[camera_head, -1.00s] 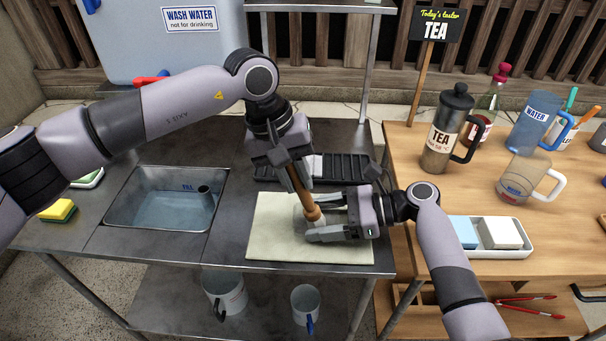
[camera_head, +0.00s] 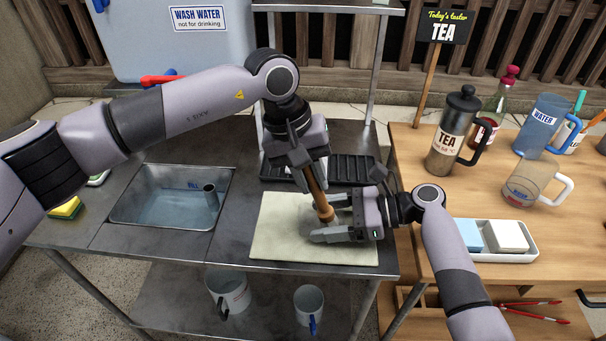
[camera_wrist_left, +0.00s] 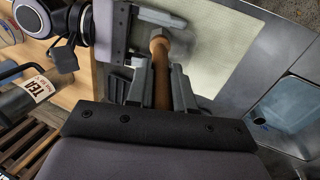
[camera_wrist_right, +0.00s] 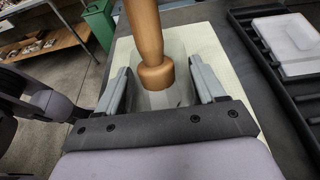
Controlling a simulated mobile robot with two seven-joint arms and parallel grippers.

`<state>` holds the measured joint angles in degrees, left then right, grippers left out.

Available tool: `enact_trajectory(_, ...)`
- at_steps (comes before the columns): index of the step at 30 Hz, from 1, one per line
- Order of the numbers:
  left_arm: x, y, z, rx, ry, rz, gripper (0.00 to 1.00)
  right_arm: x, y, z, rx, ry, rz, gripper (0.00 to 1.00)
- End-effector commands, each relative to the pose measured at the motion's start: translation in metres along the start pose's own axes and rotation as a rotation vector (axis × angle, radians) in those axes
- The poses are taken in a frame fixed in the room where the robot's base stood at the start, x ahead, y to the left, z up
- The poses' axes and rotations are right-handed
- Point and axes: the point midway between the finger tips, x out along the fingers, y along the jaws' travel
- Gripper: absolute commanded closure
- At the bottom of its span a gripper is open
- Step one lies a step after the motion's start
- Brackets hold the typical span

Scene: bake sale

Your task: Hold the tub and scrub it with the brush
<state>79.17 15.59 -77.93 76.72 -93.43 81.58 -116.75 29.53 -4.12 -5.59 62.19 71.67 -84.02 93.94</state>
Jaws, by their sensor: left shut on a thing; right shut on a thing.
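The brush (camera_head: 317,196) has a brown wooden handle that stands tilted, its lower end down at the tub. It also shows in the left wrist view (camera_wrist_left: 160,68) and the right wrist view (camera_wrist_right: 146,40). My left gripper (camera_head: 309,180) is shut on the brush handle from above. The tub (camera_wrist_right: 178,80) is pale and see-through, between the fingers of my right gripper (camera_wrist_right: 165,88). The right gripper is shut on it from the right, low over the cream mat (camera_head: 275,240). The brush head is inside or against the tub; which one I cannot tell.
A sink (camera_head: 165,205) of water lies left of the mat, with a sponge (camera_head: 65,208) beyond it. A black rack (camera_head: 350,168) lies behind the mat. The wooden table (camera_head: 480,190) on the right holds a tea press (camera_head: 447,140), pitchers and a white tray (camera_head: 520,256).

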Motion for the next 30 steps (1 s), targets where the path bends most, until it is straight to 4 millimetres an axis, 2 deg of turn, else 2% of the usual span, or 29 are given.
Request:
enact_trajectory(8, 0.0, -0.001, 0.0, -0.001, 0.0, 0.0, 1.0, 0.0, 0.0, 0.001, -0.001, -0.001, 0.0, 0.48)
enact_trajectory(23, -0.006, -0.017, -0.001, -0.001, -0.001, -0.001, 1.0, 0.0, 0.0, 0.001, -0.001, -0.001, 0.0, 0.48)
enact_trajectory(30, -0.022, -0.011, -0.001, 0.0, 0.001, 0.0, 1.0, 0.0, 0.0, 0.001, -0.001, -0.001, 0.0, 0.48)
